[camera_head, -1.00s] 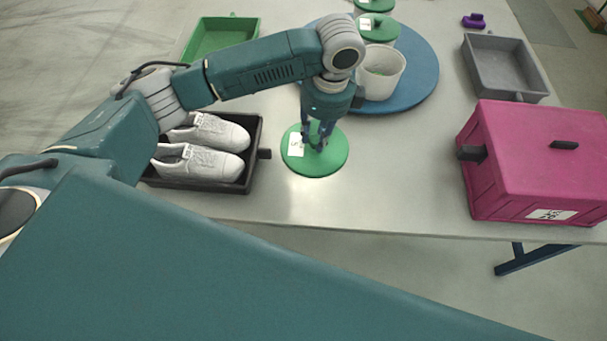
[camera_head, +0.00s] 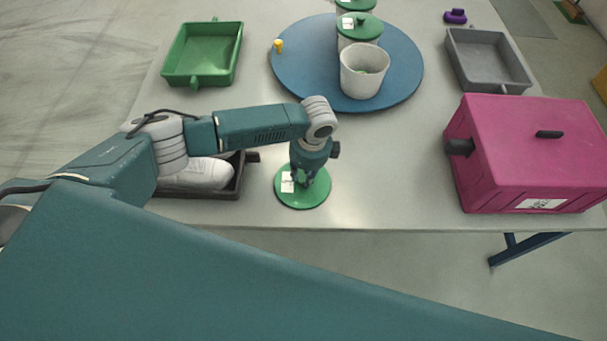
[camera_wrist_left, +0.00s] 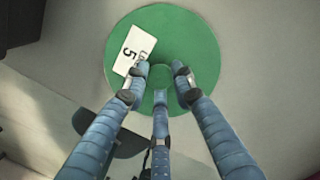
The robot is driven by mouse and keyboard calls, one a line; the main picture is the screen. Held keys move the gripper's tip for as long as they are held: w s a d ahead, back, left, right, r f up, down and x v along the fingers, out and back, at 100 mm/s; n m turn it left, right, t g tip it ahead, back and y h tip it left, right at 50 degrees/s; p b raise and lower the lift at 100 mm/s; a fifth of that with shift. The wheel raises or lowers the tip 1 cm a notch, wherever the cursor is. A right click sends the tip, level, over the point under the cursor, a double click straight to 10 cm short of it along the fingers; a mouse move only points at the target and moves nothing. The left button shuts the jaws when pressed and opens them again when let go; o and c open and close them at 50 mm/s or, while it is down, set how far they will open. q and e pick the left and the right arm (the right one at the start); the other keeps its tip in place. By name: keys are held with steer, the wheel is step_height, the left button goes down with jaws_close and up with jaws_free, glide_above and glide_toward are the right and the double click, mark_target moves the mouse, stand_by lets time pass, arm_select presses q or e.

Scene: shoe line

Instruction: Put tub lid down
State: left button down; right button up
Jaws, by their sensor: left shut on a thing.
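The tub lid (camera_head: 316,194) is a green disc with a white label. It is at the table's front part, right of the shoe tray, and looks level; whether it touches the table I cannot tell. My left gripper (camera_head: 304,180) is above its middle, shut on it. In the left wrist view the lid (camera_wrist_left: 190,40) lies under the fingers of my left gripper (camera_wrist_left: 160,80), which close around its central knob. The open white tub (camera_head: 362,82) stands on the blue round board (camera_head: 300,75). My right gripper is not in view.
A black tray (camera_head: 232,190) with white shoes (camera_head: 200,175) is left of the lid, partly behind my arm. A magenta box (camera_head: 530,160) stands at right. Green (camera_head: 203,75) and grey (camera_head: 490,80) trays are farther back. Lidded tubs (camera_head: 358,28) stand behind the open tub. Table between lid and magenta box is clear.

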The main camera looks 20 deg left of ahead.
arm_select(q)
steer(key=shift+f, duration=0.15)
steer(key=c, duration=1.4)
jaws_free()
steer(key=shift+c, duration=0.2)
step_height(320, 180, up, 12)
steer(key=d, duration=0.1)
steer(key=shift+s+d, duration=0.15)
steer(key=shift+d, duration=0.05)
